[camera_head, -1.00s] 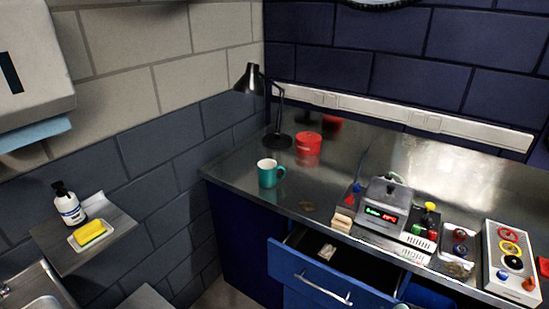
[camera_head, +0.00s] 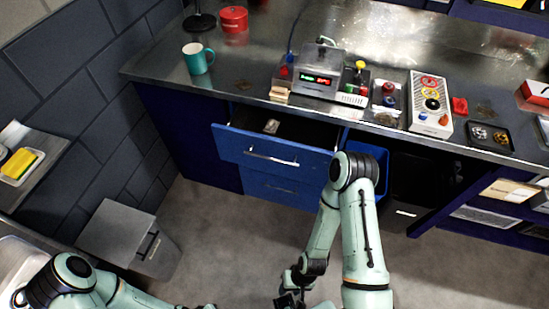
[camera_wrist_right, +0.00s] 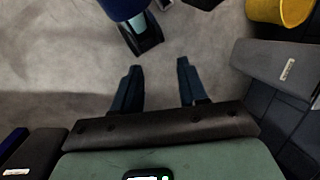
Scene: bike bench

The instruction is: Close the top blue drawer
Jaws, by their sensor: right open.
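The top blue drawer (camera_head: 272,153) is pulled out from under the metal bench, with its dark inside showing. It has a silver bar handle (camera_head: 272,158) on its front, and a small pale object (camera_head: 271,126) lies inside. My right gripper (camera_head: 289,300) is low over the floor at the bottom edge of the head view, in front of the drawers and apart from them. In the right wrist view its two fingers (camera_wrist_right: 158,68) are spread with only floor between them. My left arm enters at the bottom left, and its gripper is out of frame.
The bench top (camera_head: 245,70) carries a teal mug (camera_head: 195,59), a red pot (camera_head: 233,18), a soldering station (camera_head: 318,78) and a switch box (camera_head: 430,105). A grey bin (camera_head: 130,240) stands left of the drawers. The floor before the drawers is clear.

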